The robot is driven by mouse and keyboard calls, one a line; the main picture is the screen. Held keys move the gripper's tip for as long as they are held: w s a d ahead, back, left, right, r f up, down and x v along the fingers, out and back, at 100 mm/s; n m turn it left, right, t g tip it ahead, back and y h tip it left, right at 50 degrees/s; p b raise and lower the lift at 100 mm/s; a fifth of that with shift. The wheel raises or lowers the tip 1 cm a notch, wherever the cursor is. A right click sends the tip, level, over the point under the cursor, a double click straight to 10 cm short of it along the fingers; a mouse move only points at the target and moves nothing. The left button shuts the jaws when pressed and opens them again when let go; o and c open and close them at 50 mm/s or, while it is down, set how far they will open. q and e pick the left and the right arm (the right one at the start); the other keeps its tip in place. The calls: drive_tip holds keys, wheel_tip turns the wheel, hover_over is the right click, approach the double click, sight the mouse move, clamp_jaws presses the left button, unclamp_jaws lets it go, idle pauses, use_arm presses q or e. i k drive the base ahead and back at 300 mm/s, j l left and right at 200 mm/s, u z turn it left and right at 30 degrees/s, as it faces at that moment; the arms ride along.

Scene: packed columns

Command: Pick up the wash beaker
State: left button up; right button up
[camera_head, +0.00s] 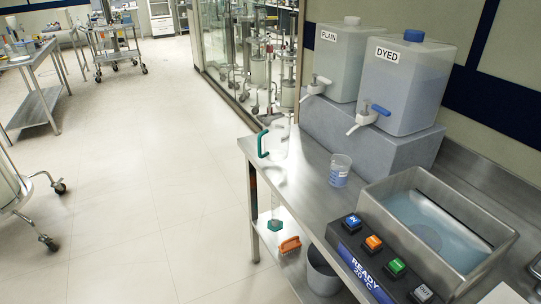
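A clear beaker (340,171) with blue markings stands upright on the steel bench (313,190), just left of the water bath. A clear jug (279,141) with a green handle stands at the bench's far left end. I see no label that tells which vessel is the wash beaker. Neither of my grippers is in view, and nothing is touching the beaker or the jug.
Tanks marked PLAIN (343,62) and DYED (408,88) stand on a grey block (385,150) behind the beaker. A water bath (373,208) and a button panel (385,262) fill the bench's right. A brush (290,245) and grey bucket (323,274) sit below.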

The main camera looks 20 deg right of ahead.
sight(339, 171)
drive_tip(key=i+j+u, duration=0.1)
drive_tip(key=i+u, duration=0.25)
drive_tip(key=i, duration=1)
drive_tip(key=i+j+z, duration=0.1)
drive_tip(key=i+z, duration=0.35)
drive_tip(key=i+j+z, duration=0.25)
drive_tip(key=i+z, duration=0.2)
drive_tip(key=i+j+z, duration=0.15)
drive_tip(key=z, duration=0.25)
drive_tip(key=i+j+z, duration=0.15)
drive_tip(key=z, duration=0.25)
drive_tip(key=i+j+z, duration=0.1)
drive_tip(key=j+z, duration=0.3)
drive_tip(key=i+j+z, duration=0.1)
drive_tip(key=j+z, duration=0.15)
drive_tip(key=z, duration=0.2)
drive_tip(key=j+z, duration=0.35)
drive_tip(key=j, duration=0.15)
drive_tip(key=j+z, duration=0.35)
drive_tip(key=j, duration=0.15)
